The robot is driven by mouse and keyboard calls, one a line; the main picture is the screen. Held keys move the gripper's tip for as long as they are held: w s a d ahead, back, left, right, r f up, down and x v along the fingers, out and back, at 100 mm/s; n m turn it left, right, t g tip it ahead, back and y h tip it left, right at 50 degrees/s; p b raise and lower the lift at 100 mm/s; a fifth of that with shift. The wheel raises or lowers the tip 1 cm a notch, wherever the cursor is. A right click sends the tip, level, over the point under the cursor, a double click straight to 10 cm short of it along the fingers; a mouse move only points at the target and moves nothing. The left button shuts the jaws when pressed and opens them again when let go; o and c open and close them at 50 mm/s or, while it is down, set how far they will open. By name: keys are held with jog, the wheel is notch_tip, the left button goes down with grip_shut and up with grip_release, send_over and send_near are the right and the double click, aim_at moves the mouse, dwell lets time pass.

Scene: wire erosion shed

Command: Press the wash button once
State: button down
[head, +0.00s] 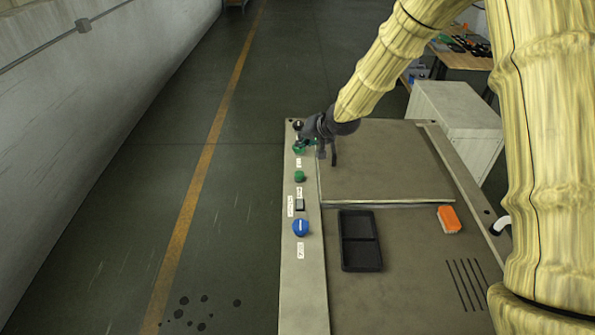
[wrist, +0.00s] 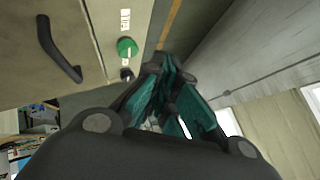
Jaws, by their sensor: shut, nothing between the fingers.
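The control strip (head: 305,275) runs along the machine's left edge. In the head view it carries a round green button (head: 299,176), a small dark square control (head: 299,205) and a blue knob (head: 300,227). Their labels are too small to read, so I cannot tell which one is wash. My gripper (head: 306,143) is over the strip's far part, beyond the green button, shut and empty. In the wrist view its teal fingers (wrist: 166,72) are together, beside a green control with a white mark (wrist: 126,47) and a small black control (wrist: 126,75). Contact cannot be judged.
A dark handle (wrist: 58,50) stands up from the machine's surface near my gripper. A black two-part tray (head: 360,268) and an orange brush (head: 449,220) lie on the machine top. A grey cabinet (head: 455,120) stands behind.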

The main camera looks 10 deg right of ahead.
jog(key=s, duration=0.2)
jog(key=b, duration=0.3)
send_over(302, 172)
jog(key=w, duration=0.1)
notch_tip(302, 172, down, 5)
jog(key=shift+s+f+b, duration=0.4)
jog(key=shift+s+b, duration=0.25)
jog(key=shift+b, duration=0.1)
jog(key=f, duration=0.1)
jog(key=w+f+b, duration=0.1)
jog(key=f, duration=0.1)
jog(key=shift+f, duration=0.25)
jog(key=shift+s+r, duration=0.2)
jog(key=shift+s, duration=0.1)
jog(key=shift+w+f, duration=0.2)
